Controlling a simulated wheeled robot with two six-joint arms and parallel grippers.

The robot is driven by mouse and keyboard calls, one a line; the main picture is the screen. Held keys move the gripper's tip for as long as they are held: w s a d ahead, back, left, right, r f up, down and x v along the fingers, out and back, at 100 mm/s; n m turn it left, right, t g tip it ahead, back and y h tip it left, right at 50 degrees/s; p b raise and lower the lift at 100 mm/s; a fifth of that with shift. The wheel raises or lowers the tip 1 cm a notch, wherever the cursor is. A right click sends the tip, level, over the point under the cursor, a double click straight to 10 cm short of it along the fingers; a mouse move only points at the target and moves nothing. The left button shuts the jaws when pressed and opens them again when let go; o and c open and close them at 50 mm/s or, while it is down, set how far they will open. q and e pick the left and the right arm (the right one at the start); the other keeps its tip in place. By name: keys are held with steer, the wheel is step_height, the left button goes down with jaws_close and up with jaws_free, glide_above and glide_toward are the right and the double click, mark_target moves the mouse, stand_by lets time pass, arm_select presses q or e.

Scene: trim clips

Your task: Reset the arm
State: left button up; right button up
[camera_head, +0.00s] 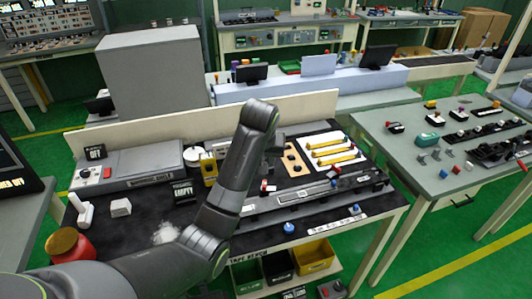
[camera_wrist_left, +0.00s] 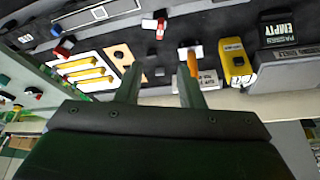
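My left arm comes in from the lower left in the head view, bent over the black-topped bench (camera_head: 130,233). Its gripper is mostly hidden there behind the arm link. In the left wrist view my left gripper (camera_wrist_left: 160,75) has its two fingers apart, with no held object visible between them. An orange sliver (camera_wrist_left: 193,63) shows beside the right finger; I cannot tell whether it touches. A long grey trim rail (camera_head: 312,192) lies along the bench front, with a red-and-white clip (camera_head: 267,186) by it. That clip also shows in the wrist view (camera_wrist_left: 158,23). My right gripper is out of view.
Yellow strips (camera_head: 331,151) lie on a white board at the bench back. A yellow device (camera_head: 209,168), an "EMPTY" box (camera_head: 183,192) and a red jar (camera_head: 70,246) stand left. Bins (camera_head: 314,257) sit below the front edge. A grey-green table (camera_head: 438,125) stands right.

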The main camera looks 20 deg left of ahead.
arm_select(q)
steer(key=s+a+f, duration=0.4)
steer(key=s+f, duration=0.3)
steer(key=s, duration=0.1)
steer(key=s+a+f, duration=0.4)
steer(key=s+f, duration=0.3)
steer(key=s, duration=0.1)
steer(key=s+a+f+m, duration=0.1)
steer(key=s+a, duration=0.1)
steer(key=s, duration=1)
steer(key=s+a+f+m, duration=0.1)
steer(key=s+a, duration=0.1)
steer(key=s, duration=0.9)
step_height(320, 180, down, 30)
steer(key=s+a+f+g+b, duration=0.1)
steer(key=g+b, duration=0.1)
steer(key=b, duration=0.3)
steer(key=s+d+f+g+b, duration=0.1)
steer(key=s+f+b, duration=0.2)
steer(key=s+f, duration=1.1)
step_height(320, 180, down, 4)
steer(key=shift+s+r, duration=0.2)
steer(key=shift+s, duration=0.2)
